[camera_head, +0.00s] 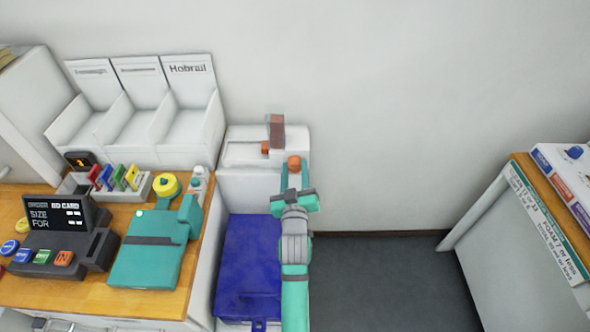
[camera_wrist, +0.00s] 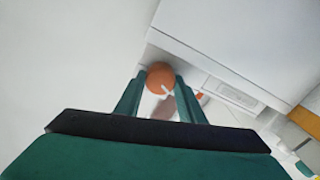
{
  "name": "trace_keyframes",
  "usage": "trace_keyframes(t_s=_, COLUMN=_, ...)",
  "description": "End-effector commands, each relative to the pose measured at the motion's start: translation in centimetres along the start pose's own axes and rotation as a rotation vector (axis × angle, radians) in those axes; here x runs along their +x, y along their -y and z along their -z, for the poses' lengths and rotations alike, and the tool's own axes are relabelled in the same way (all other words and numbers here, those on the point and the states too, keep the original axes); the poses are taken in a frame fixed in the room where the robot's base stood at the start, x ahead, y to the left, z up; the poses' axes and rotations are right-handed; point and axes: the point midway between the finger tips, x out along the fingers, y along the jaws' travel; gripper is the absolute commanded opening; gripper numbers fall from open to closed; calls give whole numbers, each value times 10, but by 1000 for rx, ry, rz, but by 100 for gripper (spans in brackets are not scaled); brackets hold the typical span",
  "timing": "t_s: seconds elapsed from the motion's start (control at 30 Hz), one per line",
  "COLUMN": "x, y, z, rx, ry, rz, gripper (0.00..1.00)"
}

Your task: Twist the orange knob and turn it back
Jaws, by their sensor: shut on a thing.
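The orange knob (camera_head: 294,163) is a round knob on the white unit (camera_head: 240,148) that stands against the wall, right of the shelf bins. In the wrist view the knob (camera_wrist: 161,76) sits between the two green fingertips, with a small white mark on its face. My gripper (camera_head: 294,176) reaches up to the knob from the front and is shut on it. In the wrist view my gripper (camera_wrist: 158,85) has a finger on each side of the knob. The knob's shaft is hidden.
A brown block (camera_head: 277,131) and a small orange piece (camera_head: 265,147) are on top of the white unit. The wooden counter (camera_head: 190,290) is at left. Open floor (camera_head: 380,280) lies to the right.

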Motion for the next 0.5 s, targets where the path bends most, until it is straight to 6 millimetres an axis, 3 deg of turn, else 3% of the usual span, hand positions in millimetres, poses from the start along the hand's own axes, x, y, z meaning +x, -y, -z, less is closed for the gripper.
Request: trace_keyframes(t_s=0.5, x=0, y=2, z=0, rx=-388, ry=-1, rz=1, gripper=13)
